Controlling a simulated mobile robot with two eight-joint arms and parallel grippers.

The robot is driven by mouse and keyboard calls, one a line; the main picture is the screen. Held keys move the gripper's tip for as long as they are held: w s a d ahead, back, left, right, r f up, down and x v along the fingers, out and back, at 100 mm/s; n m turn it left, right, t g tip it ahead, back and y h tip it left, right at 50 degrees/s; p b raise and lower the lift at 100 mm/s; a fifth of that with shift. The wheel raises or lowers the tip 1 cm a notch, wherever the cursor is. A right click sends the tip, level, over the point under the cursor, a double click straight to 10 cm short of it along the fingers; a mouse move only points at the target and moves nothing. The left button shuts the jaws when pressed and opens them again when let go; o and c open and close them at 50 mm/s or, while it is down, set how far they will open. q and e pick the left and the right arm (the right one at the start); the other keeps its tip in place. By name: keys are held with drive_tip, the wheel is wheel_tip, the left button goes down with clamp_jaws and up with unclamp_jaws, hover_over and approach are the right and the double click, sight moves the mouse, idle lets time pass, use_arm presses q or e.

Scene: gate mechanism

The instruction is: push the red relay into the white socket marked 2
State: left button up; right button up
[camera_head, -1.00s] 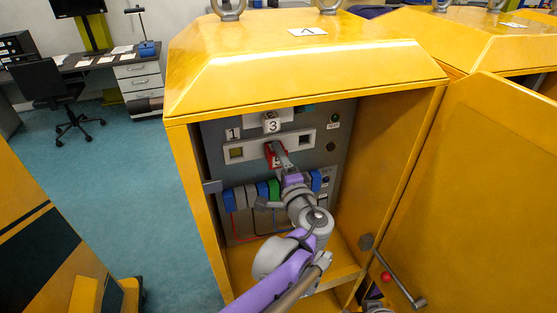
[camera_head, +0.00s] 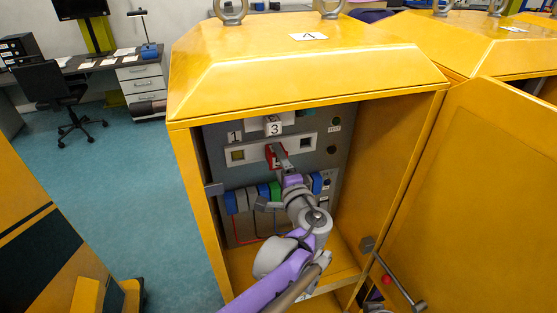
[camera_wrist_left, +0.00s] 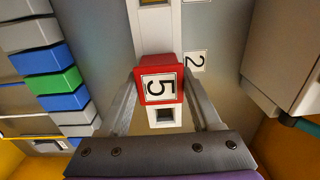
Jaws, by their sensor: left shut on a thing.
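The red relay (camera_head: 270,154), a block with a white label reading 5, is held at the white socket strip (camera_head: 250,152) inside the yellow cabinet. My left gripper (camera_head: 279,158) is shut on it, one finger on each side. In the left wrist view the relay (camera_wrist_left: 160,78) covers the middle of the white strip (camera_wrist_left: 158,38), beside the plate marked 2 (camera_wrist_left: 195,61). The socket opening behind the relay is hidden, so I cannot tell how deep the relay sits. My right gripper is not in view.
The yellow cabinet (camera_head: 300,75) surrounds the panel closely; its door (camera_head: 480,190) stands open on the right. Blue, green and grey blocks (camera_head: 240,200) line the panel below the strip.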

use_arm(q)
drive_tip(key=o, duration=0.9)
drive_tip(key=shift+w, duration=0.15)
drive_tip(key=o, duration=0.6)
drive_tip(key=b+v, duration=0.1)
drive_tip(key=v, duration=1)
